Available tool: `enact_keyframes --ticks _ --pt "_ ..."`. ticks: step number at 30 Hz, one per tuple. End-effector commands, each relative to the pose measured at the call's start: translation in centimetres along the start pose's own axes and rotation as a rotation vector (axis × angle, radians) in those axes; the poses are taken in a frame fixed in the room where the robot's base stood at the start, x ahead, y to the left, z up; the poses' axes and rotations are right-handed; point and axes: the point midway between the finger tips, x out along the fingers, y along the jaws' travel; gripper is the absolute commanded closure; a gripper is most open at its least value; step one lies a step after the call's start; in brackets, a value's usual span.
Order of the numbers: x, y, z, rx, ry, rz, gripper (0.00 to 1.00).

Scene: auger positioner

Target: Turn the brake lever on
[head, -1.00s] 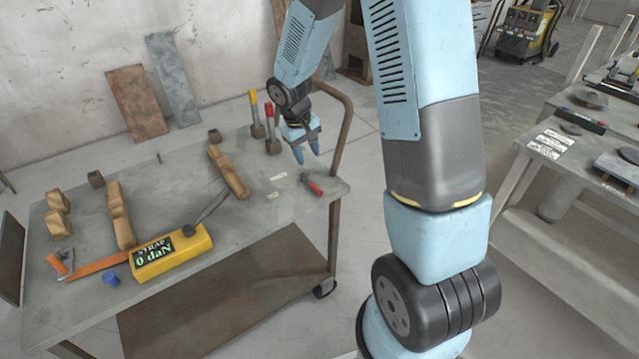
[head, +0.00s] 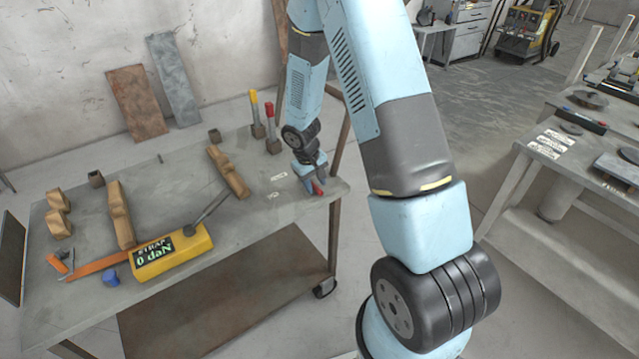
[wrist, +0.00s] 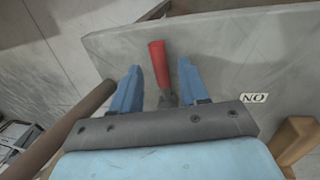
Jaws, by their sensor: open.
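A short lever with a red handle (head: 319,190), which I take for the brake lever, is at the right end of the grey table top (head: 165,175). In the wrist view the red handle (wrist: 158,62) points away from my gripper, with its dark metal base near the palm. My gripper (head: 309,180) is low over this end of the table, pointing down. In the wrist view my gripper (wrist: 157,70) is open, with one blue finger on each side of the handle and a gap on both sides. In the head view the fingers partly hide the lever.
A white label reading "NO" (wrist: 254,98) is beside the lever. Upright yellow (head: 254,108) and red (head: 270,122) handles stand behind my gripper. A wooden block (head: 228,172) and yellow box with display (head: 175,255) are further left. The table edge is close on the right.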

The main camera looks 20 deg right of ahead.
Motion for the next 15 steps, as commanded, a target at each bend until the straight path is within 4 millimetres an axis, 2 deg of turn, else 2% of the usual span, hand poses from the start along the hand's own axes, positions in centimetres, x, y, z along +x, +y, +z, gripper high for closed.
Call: enact_keyframes --ticks 4,13,15 --pt "0.75 0.02 0.00 -0.001 0.000 0.000 0.56" --pt "0.90 0.05 0.01 0.000 0.001 0.000 0.56" --pt "0.90 0.05 0.02 0.000 0.000 0.000 0.61"
